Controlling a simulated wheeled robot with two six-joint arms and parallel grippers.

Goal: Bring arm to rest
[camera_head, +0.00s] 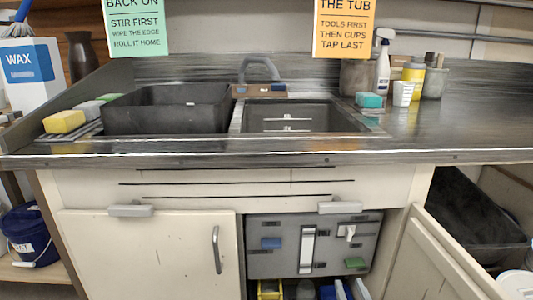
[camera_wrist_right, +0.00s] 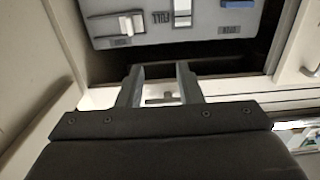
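My right gripper (camera_wrist_right: 158,75) shows in the right wrist view. Its two dark fingers are apart, with nothing held between them. Past the fingers are a dark gap and the grey panel (camera_wrist_right: 190,22) with a white lever. My right gripper cannot be made out in the head view. My left gripper is in neither view. The grey panel also shows in the head view (camera_head: 275,262), in the open bay under the sink, with blue, white and green fittings.
The counter (camera_head: 455,120) holds a black tub (camera_head: 165,110), a sink (camera_head: 300,118), sponges (camera_head: 64,121) and a spray bottle (camera_head: 383,68). Below, the left cabinet door (camera_head: 150,260) is shut and the right door (camera_head: 440,262) stands open. A blue bucket (camera_head: 30,238) is at lower left.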

